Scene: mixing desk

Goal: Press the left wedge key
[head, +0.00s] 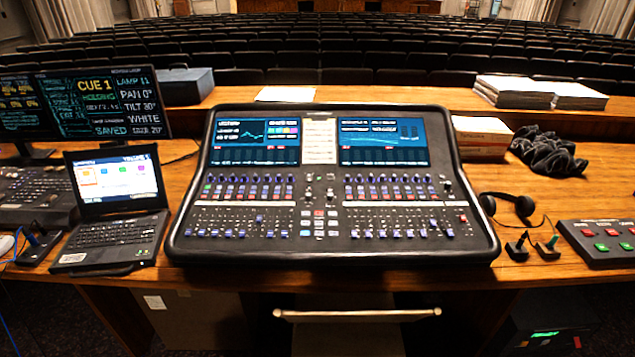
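No key is readably labelled as the left wedge key, so I cannot tell which one it is. A black button box (597,257) with several red and green buttons lies at the right edge, its labels too small to read. Left of it stand two small lever switches, one dark (518,246) and one with a green tip (548,246). Another small lever box (38,248) with a dark blue tip sits at the far left. The large mixing desk (330,248) fills the middle, with lit screens, knobs, faders and a small central key block (319,222). Neither gripper is in view.
An open laptop (108,232) and a monitor (90,103) stand left of the desk. Headphones (522,203), a dark cloth (548,152) and paper stacks (512,92) lie right. A pale bar (357,314) crosses below the front edge. Bare wood (590,195) shows at right.

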